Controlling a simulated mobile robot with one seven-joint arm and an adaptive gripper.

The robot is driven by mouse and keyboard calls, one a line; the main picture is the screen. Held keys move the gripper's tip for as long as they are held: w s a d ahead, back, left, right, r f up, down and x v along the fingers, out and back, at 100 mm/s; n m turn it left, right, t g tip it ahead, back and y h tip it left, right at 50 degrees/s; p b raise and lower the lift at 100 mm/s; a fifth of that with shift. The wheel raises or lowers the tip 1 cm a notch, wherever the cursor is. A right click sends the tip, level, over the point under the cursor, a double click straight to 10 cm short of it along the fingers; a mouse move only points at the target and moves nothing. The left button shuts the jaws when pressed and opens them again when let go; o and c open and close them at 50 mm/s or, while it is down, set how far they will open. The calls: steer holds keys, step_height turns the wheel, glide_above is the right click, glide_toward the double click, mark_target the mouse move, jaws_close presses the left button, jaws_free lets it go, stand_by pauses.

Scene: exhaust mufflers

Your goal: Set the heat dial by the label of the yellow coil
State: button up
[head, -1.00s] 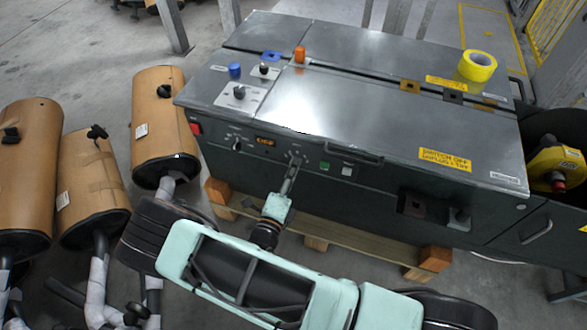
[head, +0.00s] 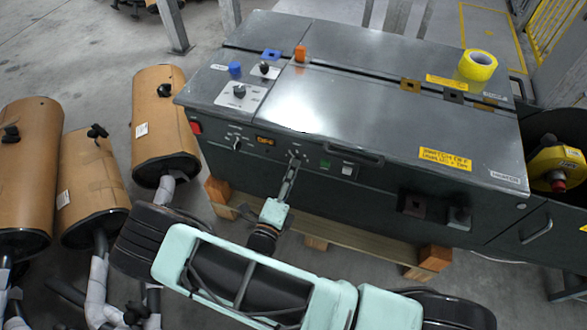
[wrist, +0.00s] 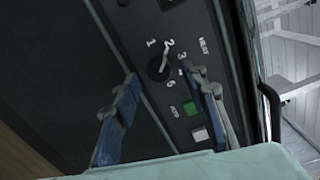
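In the wrist view a dark round dial (wrist: 159,68) with a pale pointer sits on the front panel, ringed by printed numbers. The pointer is near the 2. My gripper (wrist: 160,77) is open, with its blue-grey fingers apart on either side of the dial in the picture; I see no contact. In the head view my gripper (head: 292,166) is at the machine's front panel, largely covering this dial.
Another knob (head: 237,144) and an orange display (head: 265,141) are left of my gripper. A green button (head: 325,163) and white switch (head: 347,170) are to its right. More knobs (head: 239,91) are on top. Brown mufflers (head: 160,115) stand at left.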

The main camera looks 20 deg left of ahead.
steer(key=s, duration=1)
steer(key=shift+a, duration=0.45)
